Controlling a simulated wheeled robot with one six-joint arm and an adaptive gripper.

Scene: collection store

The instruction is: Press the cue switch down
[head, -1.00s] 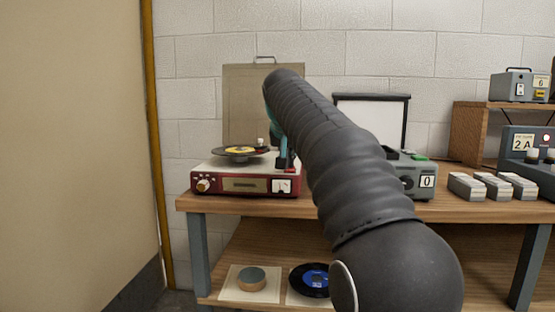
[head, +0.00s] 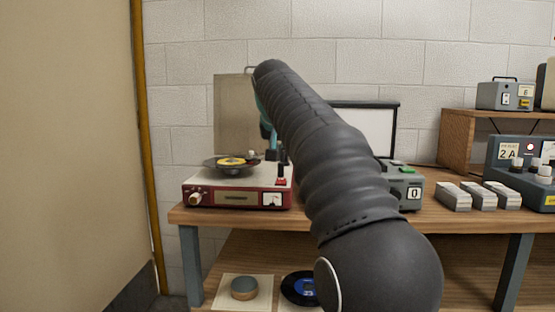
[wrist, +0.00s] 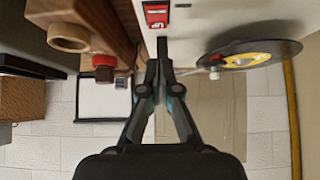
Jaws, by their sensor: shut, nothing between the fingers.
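The record player (head: 238,198) is a red and cream unit on the wooden bench, with a black record (head: 232,163) with a yellow label on it. A red switch (head: 281,182) sits at its right front, and in the wrist view a red switch (wrist: 156,15) with white marking shows on the pale deck. Whether it is up or down I cannot tell. My gripper (wrist: 162,45) is shut and empty. Its tips are beside the switch in the wrist view. In the head view it hangs above the deck, partly hidden behind my arm, apart from the switch.
A grey box (head: 409,189) with a "0" display and green top part stands right of my arm. Grey-white blocks (head: 480,196) and a control unit (head: 522,165) lie farther right. A record (head: 300,288) lies on the lower shelf.

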